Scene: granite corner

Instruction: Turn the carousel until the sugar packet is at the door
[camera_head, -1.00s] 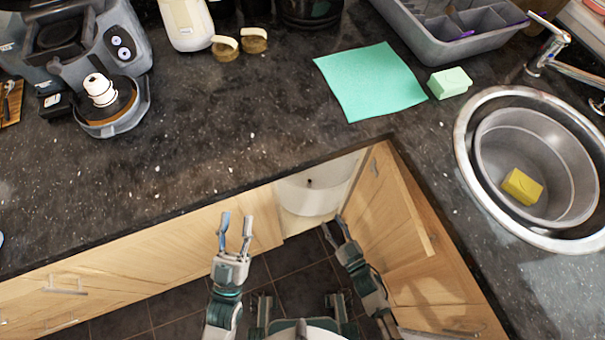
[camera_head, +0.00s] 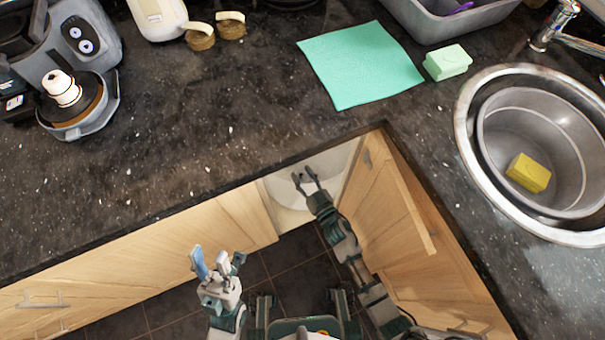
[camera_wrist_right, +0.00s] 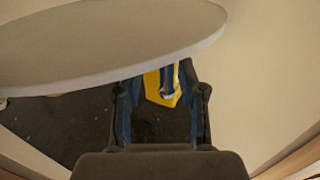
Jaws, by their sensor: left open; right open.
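The carousel (camera_head: 288,217) is a pale round shelf in the open corner cabinet, partly hidden by the counter edge and my right arm. In the right wrist view its pale disc (camera_wrist_right: 110,45) spans the upper left. My right gripper (camera_head: 306,178) is open at the cabinet opening, over the carousel in the head view. In the wrist view, a yellow item (camera_wrist_right: 153,88) shows between the open fingers (camera_wrist_right: 158,80); I cannot tell what it is or whether they touch it. No sugar packet can be made out for sure. My left gripper (camera_head: 211,262) is open and empty, left of the opening.
The wooden cabinet door (camera_head: 385,205) stands open to the right of my right arm. The dark countertop (camera_head: 200,140) overhangs the opening. A sink (camera_head: 545,150) with a yellow sponge (camera_head: 528,173) is at right. Dark floor tiles (camera_head: 300,265) lie below.

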